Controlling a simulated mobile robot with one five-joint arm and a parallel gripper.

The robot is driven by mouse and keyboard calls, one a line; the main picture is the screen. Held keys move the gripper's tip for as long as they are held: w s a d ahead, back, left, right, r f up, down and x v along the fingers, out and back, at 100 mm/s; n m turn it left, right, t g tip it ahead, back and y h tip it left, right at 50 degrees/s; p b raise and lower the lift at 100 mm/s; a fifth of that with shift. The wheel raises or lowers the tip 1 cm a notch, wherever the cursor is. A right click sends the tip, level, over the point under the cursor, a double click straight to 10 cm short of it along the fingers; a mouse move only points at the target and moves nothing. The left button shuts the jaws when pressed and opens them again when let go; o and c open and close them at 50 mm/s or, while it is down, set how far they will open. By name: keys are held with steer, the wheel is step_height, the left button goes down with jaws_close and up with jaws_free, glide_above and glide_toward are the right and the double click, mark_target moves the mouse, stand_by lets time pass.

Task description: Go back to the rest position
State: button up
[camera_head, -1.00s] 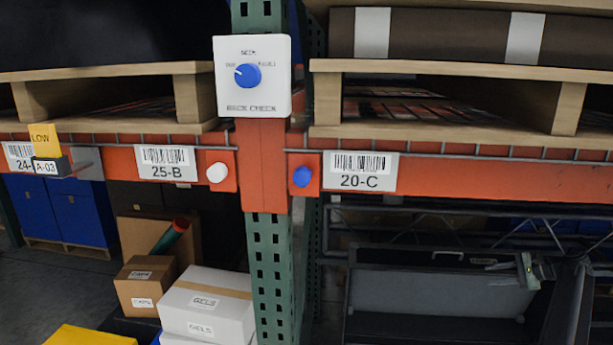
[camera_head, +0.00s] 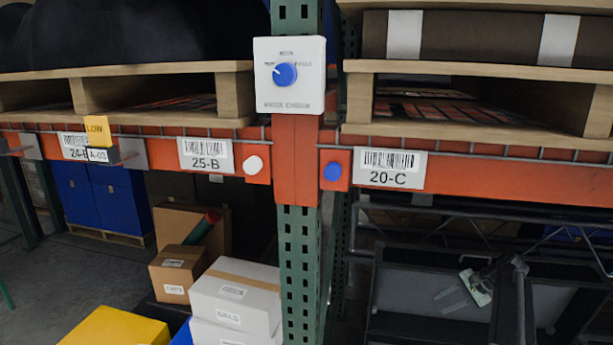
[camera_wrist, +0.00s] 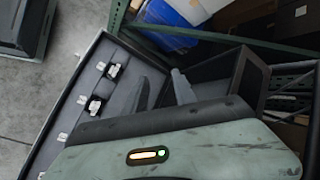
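My gripper (camera_head: 452,298) is at the lower right of the head view, angled down to the left over a dark bin with a grey floor (camera_head: 415,287). Its pale green body shows clearly, but its fingers are faint against the grey. In the wrist view two grey fingers of my gripper (camera_wrist: 162,80) stand apart with nothing seen between them. The bin's dark rim (camera_wrist: 62,108) and grey inside lie behind them. Nothing hangs from the gripper.
An orange beam (camera_head: 500,180) and a green upright (camera_head: 299,265) stand ahead. A white panel with a blue knob (camera_head: 290,75) is on the upright. White boxes (camera_head: 236,295) and a yellow box (camera_head: 115,328) are lower left. Grey floor (camera_wrist: 28,95) shows in the wrist view.

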steer(key=s+a+f+n+g+h, duration=0.1)
steer(key=s+a+n, duration=0.3)
steer(key=a, duration=0.7)
steer(key=s+a+f+n+g+h, duration=0.1)
steer(key=s+a+f+n+h, duration=0.1)
steer(key=s+a, duration=0.4)
steer(key=s+a+f+n+g+h, duration=0.2)
steer(key=s+a+n, duration=0.3)
steer(key=a, duration=1.2)
steer(key=shift+s+n+h, duration=0.4)
steer(key=shift+n+h, duration=0.2)
steer(key=shift+h, duration=0.2)
